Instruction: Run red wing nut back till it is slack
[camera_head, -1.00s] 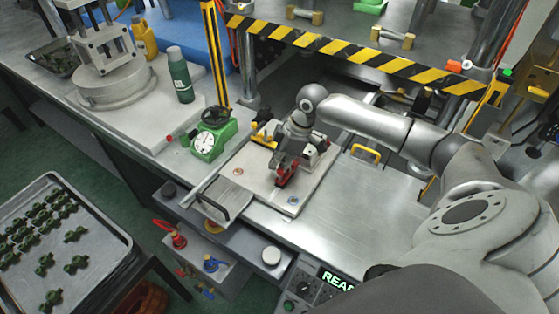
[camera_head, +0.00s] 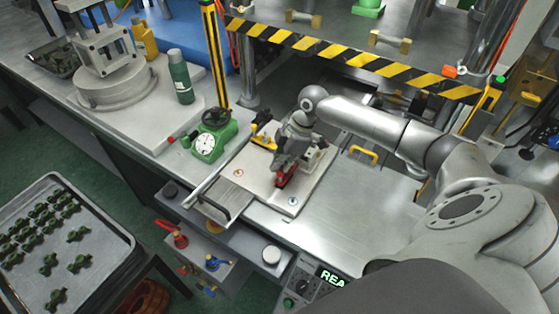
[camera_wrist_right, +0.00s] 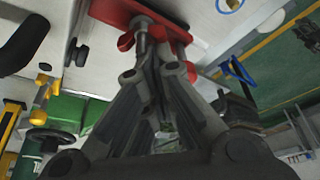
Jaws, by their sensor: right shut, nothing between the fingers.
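The red wing nut (camera_wrist_right: 125,42) shows in the right wrist view as a red lobe beside a metal stud, just beyond my fingertips. A red clamp part (camera_wrist_right: 150,12) lies behind it; in the head view red also shows (camera_head: 285,180) below my right gripper (camera_head: 286,164). My right gripper also fills the middle of the wrist view (camera_wrist_right: 158,58). Its fingers are shut with nothing between them, and their tips are close to the wing nut. They hide part of it, and I cannot tell whether they touch. My left gripper is not in view.
The pale fixture plate (camera_head: 255,188) lies on the metal bench. The striped press beam (camera_head: 350,55) crosses behind my arm. Bare bench (camera_head: 335,225) lies to the front right.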

